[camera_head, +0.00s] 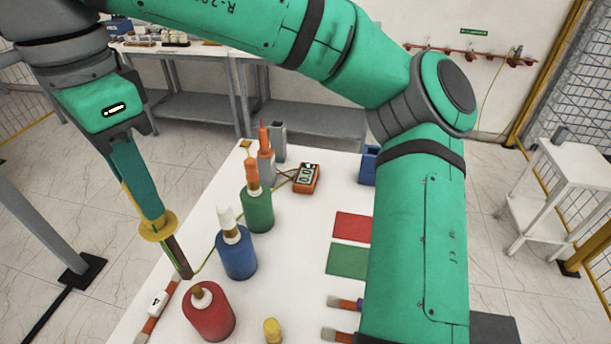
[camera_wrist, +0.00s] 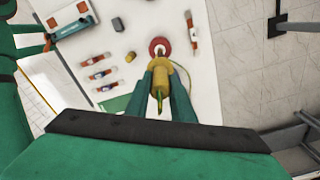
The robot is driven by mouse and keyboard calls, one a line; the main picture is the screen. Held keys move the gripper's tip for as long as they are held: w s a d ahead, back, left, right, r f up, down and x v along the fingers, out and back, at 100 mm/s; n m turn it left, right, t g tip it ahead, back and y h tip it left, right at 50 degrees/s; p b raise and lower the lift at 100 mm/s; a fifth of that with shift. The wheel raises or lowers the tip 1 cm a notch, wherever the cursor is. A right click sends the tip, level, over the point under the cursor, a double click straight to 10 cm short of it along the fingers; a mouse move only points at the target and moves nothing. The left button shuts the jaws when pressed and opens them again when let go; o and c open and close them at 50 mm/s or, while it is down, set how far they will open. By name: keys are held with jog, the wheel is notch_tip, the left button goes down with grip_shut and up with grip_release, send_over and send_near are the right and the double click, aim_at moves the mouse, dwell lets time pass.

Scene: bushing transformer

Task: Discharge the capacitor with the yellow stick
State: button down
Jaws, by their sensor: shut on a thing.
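My gripper (camera_head: 150,205) is shut on the yellow stick (camera_head: 158,226). The stick has a wide yellow guard and a dark lower shaft pointing down, slightly tilted. A thin green-yellow wire runs from near its lower end. The shaft's end is above and left of the red cylinder (camera_head: 207,313), which has a pale top; I cannot tell whether they touch. In the wrist view the stick (camera_wrist: 160,78) overlaps the red cylinder (camera_wrist: 159,43) between my fingers. A blue cylinder (camera_head: 236,258) and a green one (camera_head: 257,212) stand behind. Which one is the capacitor is not clear.
All stand on a white table (camera_head: 200,238). An orange meter (camera_head: 306,178), a red mat (camera_head: 351,227) and a green mat (camera_head: 347,261) lie farther right. A small yellow cylinder (camera_head: 272,331) stands in front. A labelled tool (camera_head: 158,302) lies left of the red cylinder.

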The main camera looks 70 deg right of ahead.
jog(key=shift+r, duration=1.8)
